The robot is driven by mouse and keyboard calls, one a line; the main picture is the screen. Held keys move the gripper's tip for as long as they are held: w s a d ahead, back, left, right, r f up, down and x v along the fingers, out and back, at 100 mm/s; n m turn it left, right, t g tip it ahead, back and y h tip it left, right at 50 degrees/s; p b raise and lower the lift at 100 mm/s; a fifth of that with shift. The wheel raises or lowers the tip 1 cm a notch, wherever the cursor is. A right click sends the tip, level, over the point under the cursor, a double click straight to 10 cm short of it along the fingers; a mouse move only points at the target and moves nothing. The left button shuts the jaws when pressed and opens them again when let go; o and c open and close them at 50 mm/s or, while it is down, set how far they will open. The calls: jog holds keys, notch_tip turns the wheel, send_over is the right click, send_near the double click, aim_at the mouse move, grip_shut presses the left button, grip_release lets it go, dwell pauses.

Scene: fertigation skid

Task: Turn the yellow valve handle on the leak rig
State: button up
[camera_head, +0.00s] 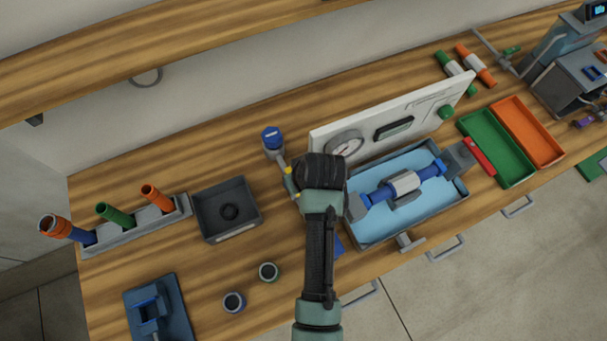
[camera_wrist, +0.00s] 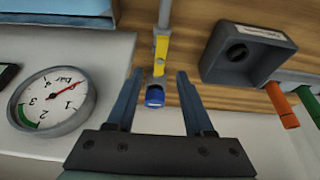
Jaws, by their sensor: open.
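The yellow valve handle (camera_head: 290,183) shows as a small yellow piece on a thin grey pipe, left of the white gauge panel of the leak rig (camera_head: 330,132). In the wrist view the yellow handle (camera_wrist: 161,52) lies just beyond and between my fingertips, apart from them. A blue cap (camera_head: 272,138) tops the pipe's end; the blue cap also shows between my fingers in the wrist view (camera_wrist: 155,97). My gripper (camera_wrist: 160,74) is open with nothing held. In the head view my wrist hides the fingers and part of the rig's left end.
A round pressure gauge (camera_wrist: 52,101) on the panel is close beside my gripper. A dark open box (camera_head: 228,209) stands left of the valve, with a rack of coloured tubes (camera_head: 135,229) beyond. The blue tray (camera_head: 405,190) with a pipe sits right of my wrist.

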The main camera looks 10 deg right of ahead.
jog(key=v, duration=0.7)
jog(key=shift+b, duration=0.4)
jog(key=shift+s+f, duration=0.1)
